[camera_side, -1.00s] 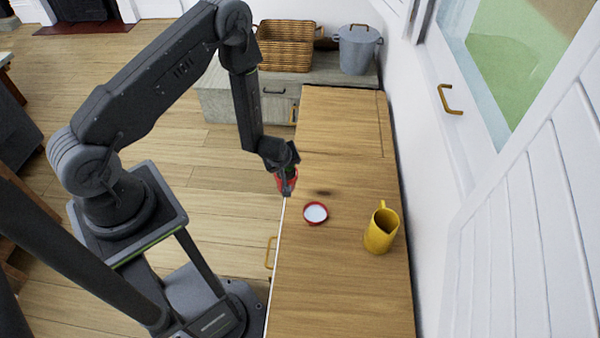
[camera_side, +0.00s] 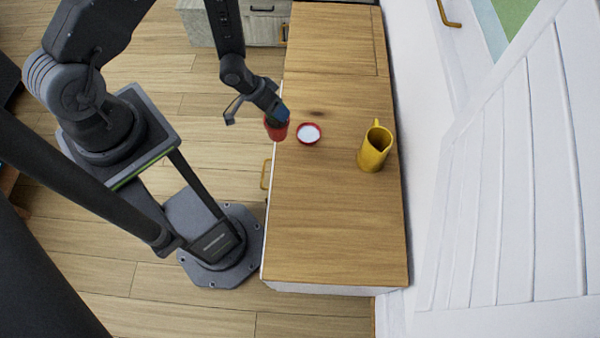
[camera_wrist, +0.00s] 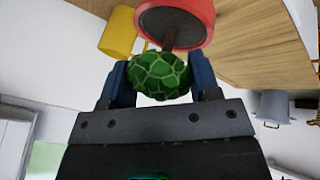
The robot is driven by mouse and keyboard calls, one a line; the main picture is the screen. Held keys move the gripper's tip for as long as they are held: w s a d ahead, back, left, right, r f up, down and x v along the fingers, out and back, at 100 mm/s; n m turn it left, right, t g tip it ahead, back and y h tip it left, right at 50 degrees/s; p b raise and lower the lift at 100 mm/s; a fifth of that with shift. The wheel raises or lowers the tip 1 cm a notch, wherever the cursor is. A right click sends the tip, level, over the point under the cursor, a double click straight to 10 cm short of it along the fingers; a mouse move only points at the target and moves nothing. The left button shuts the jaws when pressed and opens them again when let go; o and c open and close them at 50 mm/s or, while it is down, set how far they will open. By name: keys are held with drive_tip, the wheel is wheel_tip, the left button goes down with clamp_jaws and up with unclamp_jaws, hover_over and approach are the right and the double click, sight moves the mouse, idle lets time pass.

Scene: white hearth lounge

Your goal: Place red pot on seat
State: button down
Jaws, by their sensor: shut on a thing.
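The red pot (camera_side: 277,129) hangs in the air by the left long edge of the wooden top, to the left of a small red-rimmed white dish. My gripper (camera_side: 281,113) is above it and holds it. In the wrist view, my gripper (camera_wrist: 160,84) is shut on the round green plant (camera_wrist: 160,74) of the red pot (camera_wrist: 178,22), one blue finger on each side. The plant's brown stem runs into the pot. I cannot make out a seat for sure in these views.
The wooden top (camera_side: 335,225) is bare in its near half. The red-rimmed dish (camera_side: 309,133) and a yellow pitcher (camera_side: 375,149) stand on it. A white panelled wall (camera_side: 500,200) runs along the right. A grey pot (camera_wrist: 275,107) shows in the wrist view.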

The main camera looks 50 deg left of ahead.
sight(270, 127)
drive_tip(key=s+m, duration=0.1)
drive_tip(key=s+m+g+h, duration=0.1)
drive_tip(key=s+m, duration=0.1)
drive_tip(key=shift+d, duration=0.3)
drive_tip(key=shift+s+d+f+m, duration=0.1)
drive_tip(key=shift+d+m, duration=0.15)
drive_tip(key=shift+m, duration=0.05)
drive_tip(key=w+d+f, duration=0.1)
drive_tip(key=d+f, duration=0.9)
drive_tip(key=d, duration=0.1)
drive_tip(key=shift+w+f, duration=0.2)
drive_tip(key=shift+f, duration=0.2)
drive_tip(key=shift+c, duration=1.7)
unclamp_jaws()
drive_tip(key=shift+f, duration=0.15)
